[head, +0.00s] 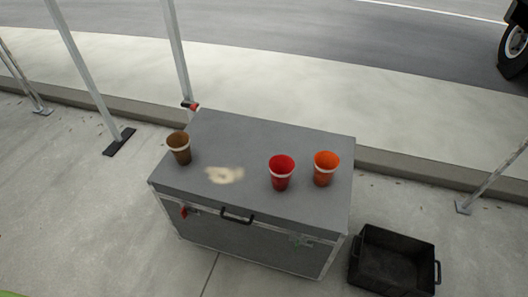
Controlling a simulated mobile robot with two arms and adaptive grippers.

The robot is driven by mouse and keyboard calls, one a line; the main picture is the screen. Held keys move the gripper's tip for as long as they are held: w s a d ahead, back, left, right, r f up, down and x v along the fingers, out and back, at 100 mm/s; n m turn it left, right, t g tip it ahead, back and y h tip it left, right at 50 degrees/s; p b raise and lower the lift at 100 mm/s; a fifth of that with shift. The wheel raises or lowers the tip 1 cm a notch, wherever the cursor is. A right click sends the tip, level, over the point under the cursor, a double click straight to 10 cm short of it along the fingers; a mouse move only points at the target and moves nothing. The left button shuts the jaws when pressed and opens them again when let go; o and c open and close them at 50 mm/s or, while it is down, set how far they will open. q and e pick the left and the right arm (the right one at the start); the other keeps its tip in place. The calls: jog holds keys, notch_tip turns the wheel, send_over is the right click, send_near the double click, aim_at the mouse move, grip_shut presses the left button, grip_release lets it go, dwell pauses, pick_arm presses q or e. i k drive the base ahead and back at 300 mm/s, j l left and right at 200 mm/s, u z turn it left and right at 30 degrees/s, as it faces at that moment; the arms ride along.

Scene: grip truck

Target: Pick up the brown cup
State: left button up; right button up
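The brown cup (179,149) stands upright near the left edge of the top of a grey case (250,140). It has a pale band below its rim and looks open at the top. Nothing touches it. Neither of my grippers shows in the head view.
A red cup (281,173) and an orange cup (325,168) stand on the right half of the case. A pale smear (224,175) lies between them and the brown cup. A black crate (391,262) sits on the ground at right. Metal poles (178,52) rise behind the case.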

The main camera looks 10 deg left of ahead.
aim_at(178, 142)
jog(key=i+j, duration=0.15)
jog(key=j, duration=0.15)
jog(key=i+j+z, duration=0.1)
jog(key=i+j, duration=0.25)
jog(key=j, duration=0.25)
jog(key=i+j+z, duration=0.1)
jog(key=j, duration=0.2)
